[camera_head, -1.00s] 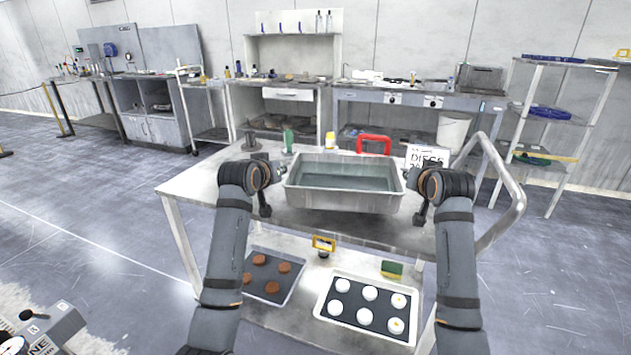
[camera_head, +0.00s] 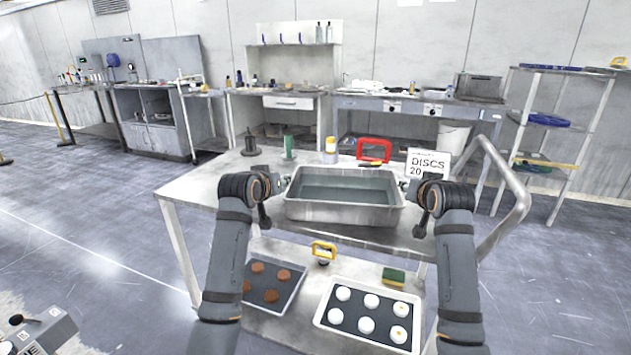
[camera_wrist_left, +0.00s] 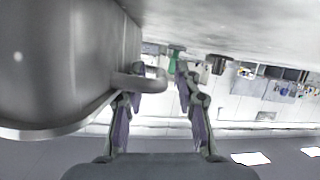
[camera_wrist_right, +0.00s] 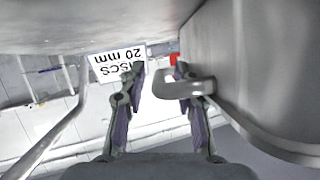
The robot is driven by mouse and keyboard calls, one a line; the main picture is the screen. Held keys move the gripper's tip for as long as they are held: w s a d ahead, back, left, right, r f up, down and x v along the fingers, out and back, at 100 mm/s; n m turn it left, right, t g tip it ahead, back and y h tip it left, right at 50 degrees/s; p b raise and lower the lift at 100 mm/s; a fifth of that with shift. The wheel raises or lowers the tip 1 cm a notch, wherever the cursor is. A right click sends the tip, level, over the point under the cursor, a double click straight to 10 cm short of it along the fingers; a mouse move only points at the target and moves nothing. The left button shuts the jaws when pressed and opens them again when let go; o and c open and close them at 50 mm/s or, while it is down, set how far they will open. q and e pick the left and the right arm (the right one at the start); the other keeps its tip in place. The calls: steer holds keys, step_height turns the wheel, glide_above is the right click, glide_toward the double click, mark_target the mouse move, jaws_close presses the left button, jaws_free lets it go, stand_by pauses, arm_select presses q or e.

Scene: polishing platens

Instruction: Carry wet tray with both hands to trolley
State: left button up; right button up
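The grey rectangular wet tray (camera_head: 345,212) holds dark liquid and sits level on the top of the steel trolley (camera_head: 190,190). Its end handles show in the left wrist view (camera_wrist_left: 150,82) and the right wrist view (camera_wrist_right: 180,88). My left gripper (camera_head: 283,184) is at the tray's left end, its fingers apart, with the handle reaching into the gap without filling it. My right gripper (camera_head: 406,186) is at the right end, its fingers also apart beside the other handle. The tray's underside contact is hidden.
The trolley's push rail (camera_head: 515,195) is at right. Its lower shelf holds disc trays (camera_head: 320,318). Free trolley top lies left.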

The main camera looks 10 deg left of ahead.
step_height(320, 180, up, 30)
steer(key=p, duration=2.9)
steer(key=shift+p, duration=0.35)
steer(key=v, duration=1.2)
steer(key=shift+r, duration=0.15)
steer(key=shift+s+a, duration=0.1)
